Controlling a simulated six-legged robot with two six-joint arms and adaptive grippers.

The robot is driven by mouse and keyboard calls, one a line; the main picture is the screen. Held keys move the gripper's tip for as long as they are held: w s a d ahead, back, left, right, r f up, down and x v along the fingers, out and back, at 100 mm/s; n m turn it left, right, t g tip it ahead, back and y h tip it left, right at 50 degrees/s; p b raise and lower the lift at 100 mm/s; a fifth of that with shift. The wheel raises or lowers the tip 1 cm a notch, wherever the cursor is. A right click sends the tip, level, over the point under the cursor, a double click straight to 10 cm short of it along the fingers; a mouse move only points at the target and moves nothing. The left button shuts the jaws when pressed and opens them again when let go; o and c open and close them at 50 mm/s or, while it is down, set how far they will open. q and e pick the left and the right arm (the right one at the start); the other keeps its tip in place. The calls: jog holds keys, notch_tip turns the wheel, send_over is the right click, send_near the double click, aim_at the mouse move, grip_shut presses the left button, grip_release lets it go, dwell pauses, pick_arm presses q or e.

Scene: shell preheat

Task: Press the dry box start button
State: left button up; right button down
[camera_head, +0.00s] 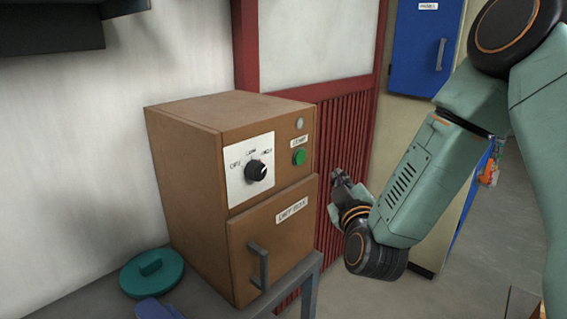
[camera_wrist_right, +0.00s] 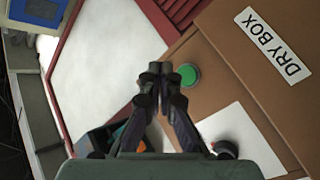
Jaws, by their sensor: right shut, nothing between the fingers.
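The brown dry box (camera_head: 185,150) stands on a grey stand at the left in the head view, its door shut. Its green start button (camera_head: 299,157) is at the upper right of the front, under the START label. A grey lamp (camera_head: 299,123) sits above it. My right gripper (camera_head: 338,183) is right of the box's front and lower than the button, apart from it in that view. In the right wrist view the shut, empty fingers (camera_wrist_right: 161,72) show just left of the green button (camera_wrist_right: 189,75); depth is unclear. My left gripper is not in view.
A black dial (camera_head: 257,170) on a white plate is left of the button. The door handle (camera_head: 259,266) sticks out below. A teal round lid (camera_head: 152,272) lies left of the box. A blue cabinet (camera_head: 425,45) hangs behind. Red slats (camera_head: 345,130) stand behind the box.

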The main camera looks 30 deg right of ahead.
aim_at(300, 157)
pick_arm(q)
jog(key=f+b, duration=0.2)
jog(key=b, duration=0.1)
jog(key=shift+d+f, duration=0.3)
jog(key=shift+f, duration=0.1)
pick_arm(e)
jog(key=w+a+n, duration=0.1)
jog(key=w+a, duration=0.1)
jog(key=w, duration=0.6)
jog(key=shift+r+h, duration=0.3)
jog(key=shift+a, duration=0.1)
